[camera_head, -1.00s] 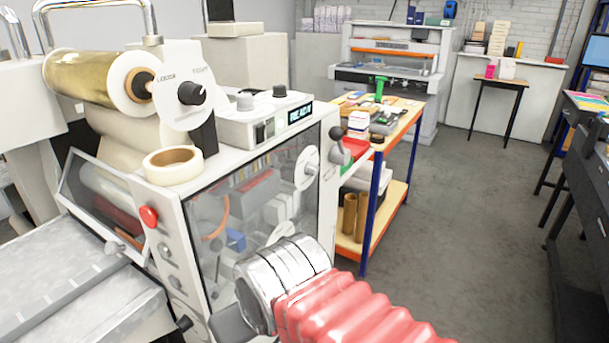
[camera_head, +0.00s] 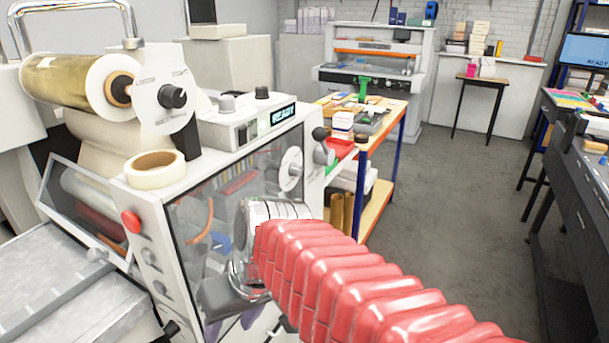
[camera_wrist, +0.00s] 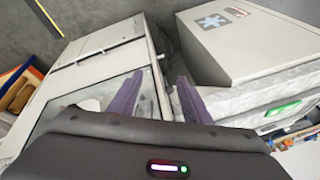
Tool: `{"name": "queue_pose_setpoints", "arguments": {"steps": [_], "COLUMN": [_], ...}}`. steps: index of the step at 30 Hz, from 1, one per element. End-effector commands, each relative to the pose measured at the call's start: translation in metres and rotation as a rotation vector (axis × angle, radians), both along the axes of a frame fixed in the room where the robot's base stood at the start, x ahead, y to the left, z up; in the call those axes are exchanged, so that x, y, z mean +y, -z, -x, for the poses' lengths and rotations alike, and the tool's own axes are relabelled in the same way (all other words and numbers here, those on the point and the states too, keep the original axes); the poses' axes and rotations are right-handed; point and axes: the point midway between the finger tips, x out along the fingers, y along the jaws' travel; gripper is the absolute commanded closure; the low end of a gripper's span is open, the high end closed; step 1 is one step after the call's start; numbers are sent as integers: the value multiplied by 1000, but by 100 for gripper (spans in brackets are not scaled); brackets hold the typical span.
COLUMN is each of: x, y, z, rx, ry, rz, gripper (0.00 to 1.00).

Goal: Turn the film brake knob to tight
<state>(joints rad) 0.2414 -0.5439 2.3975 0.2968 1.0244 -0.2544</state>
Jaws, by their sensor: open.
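The film brake knob (camera_head: 172,96) is a black knob on a white plate (camera_head: 165,116) marked LOOSE and TIGHT, beside the end of the gold film roll (camera_head: 68,82) on top of the laminator (camera_head: 228,150). I cannot tell exactly where its pointer stands. My gripper is low in front of the laminator's clear front panel, well below the knob and apart from it. In the wrist view its two purple fingers (camera_wrist: 158,98) are spread and empty. The knob does not show in the wrist view.
A tape roll (camera_head: 155,170) lies on the laminator near a red button (camera_head: 131,222). A cart with a wooden top (camera_head: 385,122) stands behind to the right. The floor (camera_head: 465,190) on the right is clear.

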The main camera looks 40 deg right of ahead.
Motion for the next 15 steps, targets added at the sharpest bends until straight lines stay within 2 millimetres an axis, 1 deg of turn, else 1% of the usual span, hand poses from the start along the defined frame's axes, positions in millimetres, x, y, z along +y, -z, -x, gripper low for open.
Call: {"name": "queue_pose_setpoints", "arguments": {"steps": [3,8,11,14,15], "x": [-9,-24,-37,-56,-65], "y": [1,-3,-7,-12,-15], "z": [-15,-37,-53,-70,-77], "rx": [32,33,10,-32,-53], "ry": [33,64,85,109,119], "rz": [-105,-255,-349,-440,-474], "gripper": [56,56,56,56,56]}}
